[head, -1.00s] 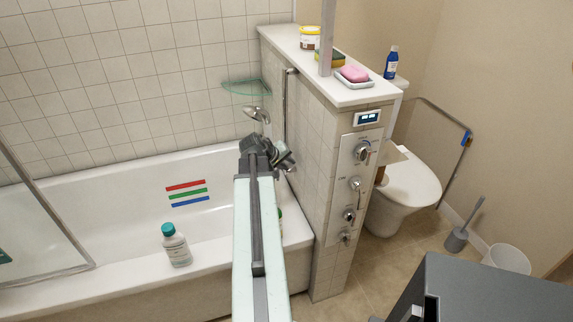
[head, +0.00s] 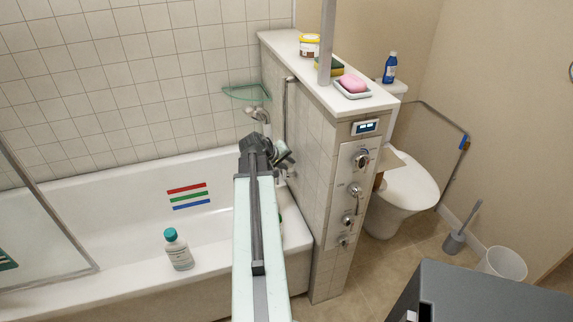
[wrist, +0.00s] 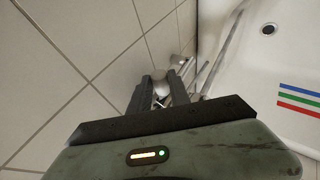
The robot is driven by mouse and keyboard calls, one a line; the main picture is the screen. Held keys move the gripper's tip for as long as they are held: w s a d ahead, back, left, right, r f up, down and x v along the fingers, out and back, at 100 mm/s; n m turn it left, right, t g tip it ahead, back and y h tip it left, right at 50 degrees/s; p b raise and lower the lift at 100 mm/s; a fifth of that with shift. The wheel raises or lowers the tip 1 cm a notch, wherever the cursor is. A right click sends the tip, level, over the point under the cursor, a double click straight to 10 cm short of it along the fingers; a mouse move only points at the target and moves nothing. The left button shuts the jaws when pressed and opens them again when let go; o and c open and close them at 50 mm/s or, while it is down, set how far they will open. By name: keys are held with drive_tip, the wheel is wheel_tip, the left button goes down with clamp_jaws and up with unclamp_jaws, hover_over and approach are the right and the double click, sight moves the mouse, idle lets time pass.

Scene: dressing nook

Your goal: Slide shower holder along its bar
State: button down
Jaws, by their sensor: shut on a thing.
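The vertical metal shower bar (head: 286,112) runs down the tiled side of the half wall by the tub. The shower head (head: 258,114) sticks out left of the bar, just above my gripper. My gripper (wrist: 163,88) is beside the bar, its fingers shut on a small pale, shiny part that I take to be the shower holder (wrist: 161,91). In the head view my own arm hides the fingertips and most of the holder.
A glass corner shelf (head: 247,92) is behind the shower head. The half wall carries several knobs, including a control knob (head: 361,158), and a soap dish (head: 353,91) on top. A teal-capped bottle (head: 178,251) stands on the tub rim. The tub (head: 130,219) is open space.

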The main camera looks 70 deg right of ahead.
wheel_tip(320, 180, up, 12)
drive_tip(key=p, duration=1)
drive_tip(key=shift+r, duration=0.15)
drive_tip(key=shift+d, duration=0.1)
drive_tip(key=c, duration=1.2)
unclamp_jaws()
drive_tip(key=shift+p, duration=0.3)
drive_tip(key=p+v, duration=0.5)
drive_tip(key=v, duration=0.2)
drive_tip(key=shift+a+r, duration=0.2)
drive_tip(key=shift+a, duration=0.15)
drive_tip(key=shift+w, duration=0.15)
